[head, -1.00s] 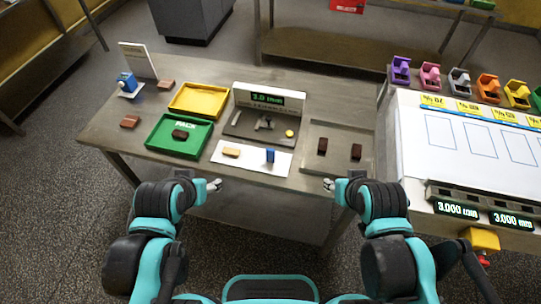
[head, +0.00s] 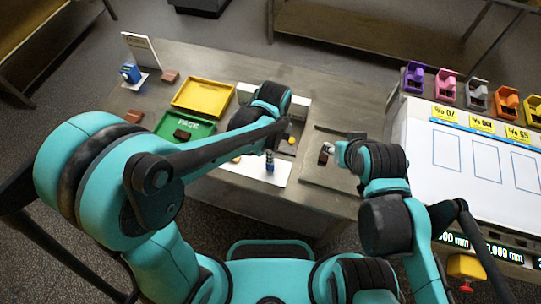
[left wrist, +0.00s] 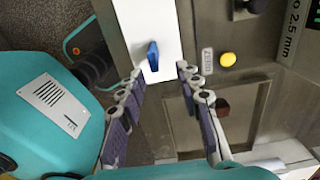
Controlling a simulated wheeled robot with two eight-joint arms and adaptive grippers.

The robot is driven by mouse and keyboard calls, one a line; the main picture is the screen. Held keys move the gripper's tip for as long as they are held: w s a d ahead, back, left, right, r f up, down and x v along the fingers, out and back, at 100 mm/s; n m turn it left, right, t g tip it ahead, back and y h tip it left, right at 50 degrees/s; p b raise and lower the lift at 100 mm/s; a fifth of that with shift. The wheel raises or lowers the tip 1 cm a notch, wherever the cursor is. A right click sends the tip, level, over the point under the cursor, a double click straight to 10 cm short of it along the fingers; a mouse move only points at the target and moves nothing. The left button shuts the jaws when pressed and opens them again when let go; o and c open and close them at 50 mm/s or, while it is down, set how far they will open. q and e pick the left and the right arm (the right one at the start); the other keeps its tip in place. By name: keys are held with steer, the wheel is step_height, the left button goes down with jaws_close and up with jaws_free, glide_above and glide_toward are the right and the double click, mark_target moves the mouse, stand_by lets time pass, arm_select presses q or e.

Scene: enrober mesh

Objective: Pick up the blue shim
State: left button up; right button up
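The blue shim (head: 269,167) stands on the white sheet (head: 248,172) at the table's front, partly covered by my left gripper (head: 269,153) in the head view. In the left wrist view the blue shim (left wrist: 153,56) shows on the white sheet just beyond the fingertips. My left gripper (left wrist: 160,72) is open there, its fingers apart and nothing between them; contact with the shim is not visible. My right gripper (head: 329,149) is over the right-hand tray near a dark brown block (head: 323,159); its finger opening is too small to tell.
A green tray (head: 172,123) holding a brown block and a yellow tray (head: 203,107) lie left. The gauge with its yellow button (left wrist: 227,59) stands behind the sheet, largely hidden by my left arm. A white bench (head: 450,190) with coloured holders stands right.

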mark_target(270, 170)
arm_select(q)
steer(key=f, duration=0.2)
steer(key=f+b, duration=0.1)
steer(key=f, duration=0.2)
steer(key=a+f+b, duration=0.1)
steer(key=f, duration=0.1)
steer(key=shift+s+f, duration=0.25)
jaws_close()
